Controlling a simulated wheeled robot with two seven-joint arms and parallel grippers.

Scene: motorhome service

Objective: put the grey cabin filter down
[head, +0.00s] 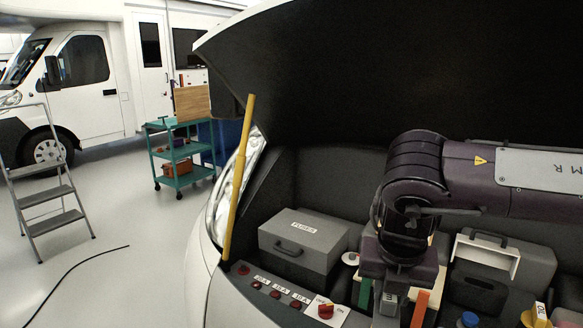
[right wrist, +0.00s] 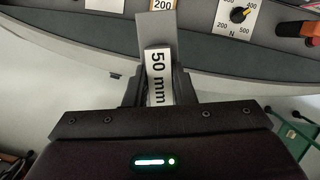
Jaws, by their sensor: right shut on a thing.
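My right gripper (head: 390,284) reaches down over the engine bay in the head view. It is shut on a flat grey piece, the grey cabin filter (right wrist: 155,28), which carries a white label reading "50 mm". In the right wrist view the filter sticks out from between the two fingers (right wrist: 157,88). In the head view only a small part of the filter (head: 388,301) shows below the gripper. I cannot tell whether its lower end touches anything. A green strip (head: 365,294) and an orange strip (head: 420,308) stand on either side of it. My left gripper is not in view.
A grey fuse box (head: 300,243) stands left of my arm, with a panel of red fuses (head: 276,294) and a red knob (head: 325,310) in front. A yellow rod (head: 238,180) stands under the raised hood (head: 400,60). An open-fronted box (head: 487,255) lies right.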

